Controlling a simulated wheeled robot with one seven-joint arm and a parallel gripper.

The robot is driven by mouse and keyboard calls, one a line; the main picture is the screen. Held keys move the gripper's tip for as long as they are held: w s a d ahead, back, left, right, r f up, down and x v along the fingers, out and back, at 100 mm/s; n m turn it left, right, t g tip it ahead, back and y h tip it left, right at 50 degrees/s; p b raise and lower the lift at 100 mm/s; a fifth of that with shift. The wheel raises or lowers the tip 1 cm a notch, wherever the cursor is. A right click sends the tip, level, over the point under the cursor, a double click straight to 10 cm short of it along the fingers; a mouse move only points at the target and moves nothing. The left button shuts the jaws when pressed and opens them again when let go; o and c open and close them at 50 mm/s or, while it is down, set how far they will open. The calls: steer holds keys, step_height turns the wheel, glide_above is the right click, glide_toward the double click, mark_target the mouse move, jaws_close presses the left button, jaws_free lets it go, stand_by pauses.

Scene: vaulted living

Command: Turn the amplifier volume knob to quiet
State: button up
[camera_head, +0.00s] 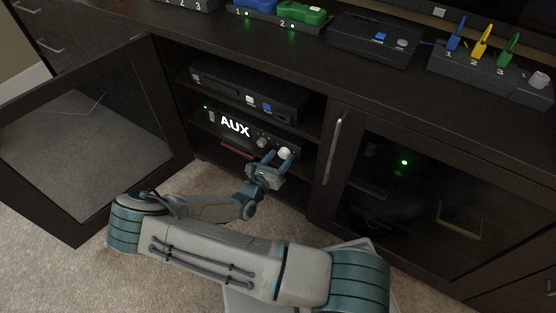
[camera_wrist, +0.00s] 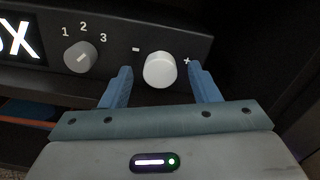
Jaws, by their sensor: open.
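The amplifier (camera_head: 222,131) sits on a shelf inside the open cabinet, its lit display reading AUX. Its white round volume knob (camera_wrist: 160,69) is at the right of the front panel, with a minus mark at its upper left and a plus mark at its right. My gripper (camera_wrist: 161,84) is open, with one blue finger on each side of the knob and a visible gap to each. In the head view my gripper (camera_head: 279,159) is at the amplifier's right end, partly in front of the knob (camera_head: 285,153). No pointer mark shows on the knob.
A grey selector knob (camera_wrist: 81,57) marked 1, 2, 3 is left of the volume knob. A black player (camera_head: 247,91) sits on the shelf above. The glass door (camera_head: 90,135) stands open at left; the right glass door (camera_head: 425,190) is closed.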

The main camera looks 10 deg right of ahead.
steer(key=c, duration=1)
